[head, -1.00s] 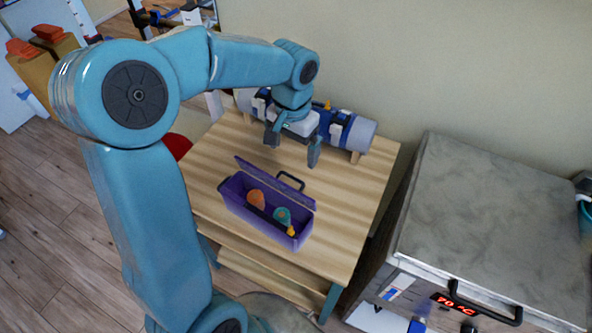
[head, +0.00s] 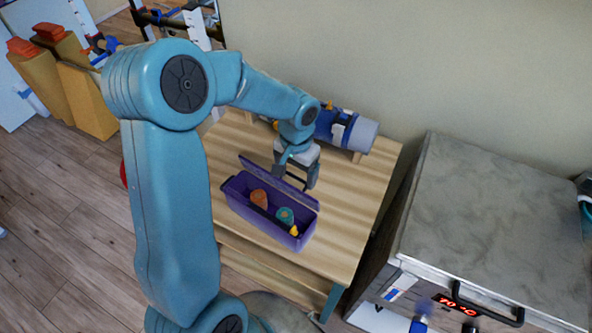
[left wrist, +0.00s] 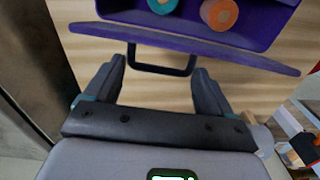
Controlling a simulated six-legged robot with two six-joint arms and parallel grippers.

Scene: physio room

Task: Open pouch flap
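The purple pouch (head: 240,200), a long box-like holder, stands on the wooden table. Its top is uncovered, and orange and teal rolls show inside. Its long purple flap (head: 262,175) stands tilted up along the back edge. A black loop handle (left wrist: 160,70) sticks out from the flap in the left wrist view. My left gripper (head: 295,176) is just behind the flap, pointing down. In the left wrist view its open fingers (left wrist: 159,68) lie on either side of the handle, with gaps showing. My right gripper is not in view.
A blue roll (head: 360,133) on wooden supports lies at the back of the table (head: 350,215). A grey-topped heater cabinet (head: 490,215) stands to the right. The table's right side is clear.

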